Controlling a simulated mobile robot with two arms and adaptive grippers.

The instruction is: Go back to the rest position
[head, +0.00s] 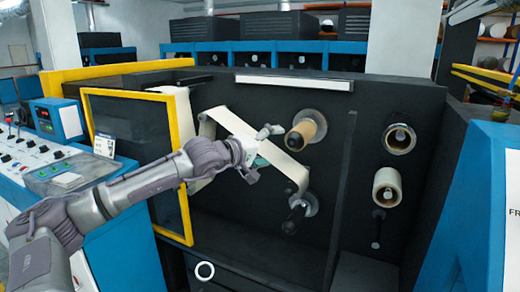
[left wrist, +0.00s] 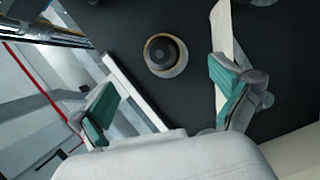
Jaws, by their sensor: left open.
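My left gripper (head: 260,150) is in front of the dark laminating machine (head: 255,225), reaching in from the left. In the left wrist view its two green-padded fingers (left wrist: 167,98) stand wide apart with nothing between them. A brown roll (head: 303,134) sits on a spindle just right of the gripper; a roll on a spindle (left wrist: 165,54) also shows beyond the fingers in the left wrist view. A white web (head: 285,168) runs diagonally behind the gripper, which covers part of it. I cannot tell whether they touch. My right gripper is not in view.
Two more rolls, an upper one (head: 398,138) and a lower one (head: 387,187), sit at the right. A yellow-framed door (head: 187,170) stands near my left forearm. A control panel (head: 40,155) is at the left, and a blue housing (head: 480,220) at the right.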

